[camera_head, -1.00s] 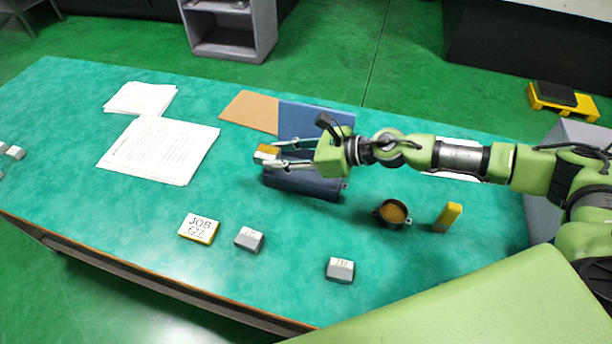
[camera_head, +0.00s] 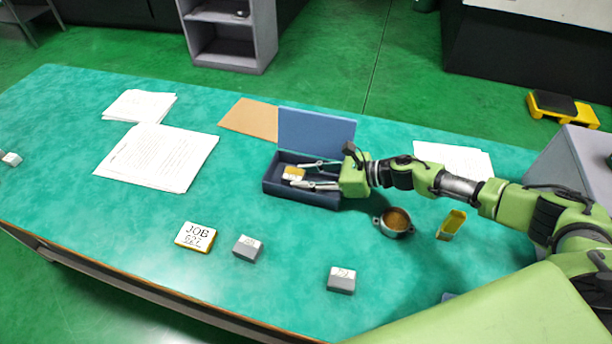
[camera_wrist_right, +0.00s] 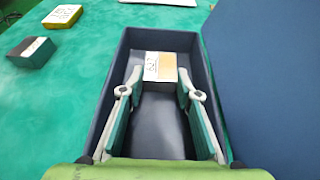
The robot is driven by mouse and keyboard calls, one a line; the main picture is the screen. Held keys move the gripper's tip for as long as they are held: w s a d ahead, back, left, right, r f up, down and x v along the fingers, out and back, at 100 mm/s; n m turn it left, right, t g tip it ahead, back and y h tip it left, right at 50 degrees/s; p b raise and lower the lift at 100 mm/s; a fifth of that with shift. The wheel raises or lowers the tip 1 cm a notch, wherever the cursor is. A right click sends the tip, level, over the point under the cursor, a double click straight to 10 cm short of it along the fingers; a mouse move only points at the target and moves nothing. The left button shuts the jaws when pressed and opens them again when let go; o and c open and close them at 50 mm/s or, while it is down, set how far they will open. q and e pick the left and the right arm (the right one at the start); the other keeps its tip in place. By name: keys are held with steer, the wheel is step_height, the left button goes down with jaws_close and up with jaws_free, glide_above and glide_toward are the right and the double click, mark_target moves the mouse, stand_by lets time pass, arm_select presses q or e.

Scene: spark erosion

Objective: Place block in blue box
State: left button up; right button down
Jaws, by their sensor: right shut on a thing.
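The blue box (camera_head: 273,181) stands open on the green table, its lid (camera_head: 316,131) raised at the back. A small block (camera_head: 293,173), white-labelled with an orange-yellow part, is between the fingertips of my right gripper (camera_head: 308,175), over the inside of the box. In the right wrist view the block (camera_wrist_right: 166,66) shows at the fingertips of the gripper (camera_wrist_right: 158,88), within the box walls (camera_wrist_right: 203,62). I cannot tell whether it touches the box floor. My left gripper is not in view.
A yellow-edged JOB sign (camera_head: 196,236) and two grey blocks (camera_head: 247,248) (camera_head: 341,279) are at the front. A round pot (camera_head: 394,222) and a yellow piece (camera_head: 452,224) stand right of the box. Papers (camera_head: 160,157) and a brown sheet (camera_head: 250,116) lie left and behind.

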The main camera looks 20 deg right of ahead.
steer(key=shift+f+b, duration=0.1)
steer(key=shift+b, duration=0.2)
steer(key=c, duration=1.8)
jaws_free()
steer(key=b+v, duration=0.2)
steer(key=v, duration=0.9)
steer(key=shift+s, duration=0.2)
steer(key=shift+s+d+r, duration=0.15)
steer(key=shift+d+r, duration=0.2)
